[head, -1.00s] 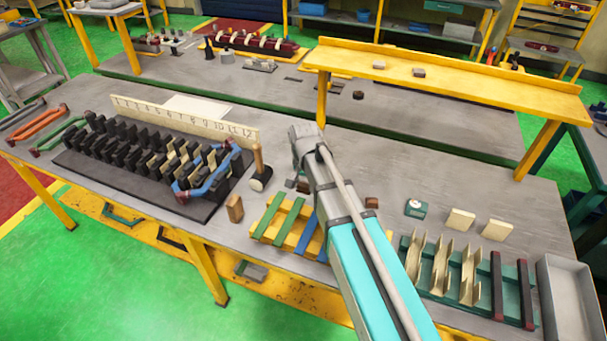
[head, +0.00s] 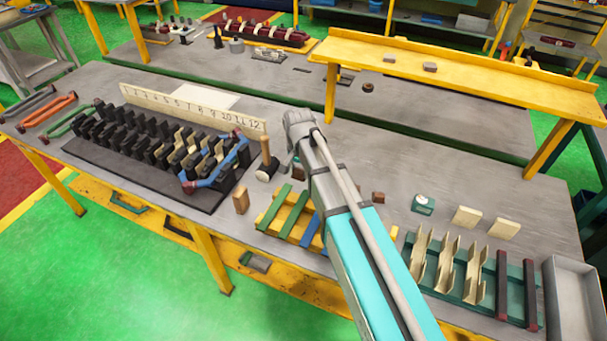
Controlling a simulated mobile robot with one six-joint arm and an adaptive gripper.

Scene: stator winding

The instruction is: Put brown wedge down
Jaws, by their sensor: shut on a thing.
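My gripper (head: 296,160) points down at the end of my arm, over the bench just right of the mallet and behind the slatted rack. My wrist hides most of its fingers. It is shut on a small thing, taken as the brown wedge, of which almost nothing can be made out. Whether it touches the bench, I cannot tell. A small brown block (head: 378,197) lies on the bench to the right of my arm. A taller light-brown wooden block (head: 240,200) stands left of the slatted rack.
The black stator block (head: 150,150), with a blue coil (head: 218,172), fills the left. A mallet (head: 266,160) stands beside it. The yellow slatted rack (head: 268,221) is below my wrist. A green rack (head: 452,290) and grey tray (head: 578,300) are right.

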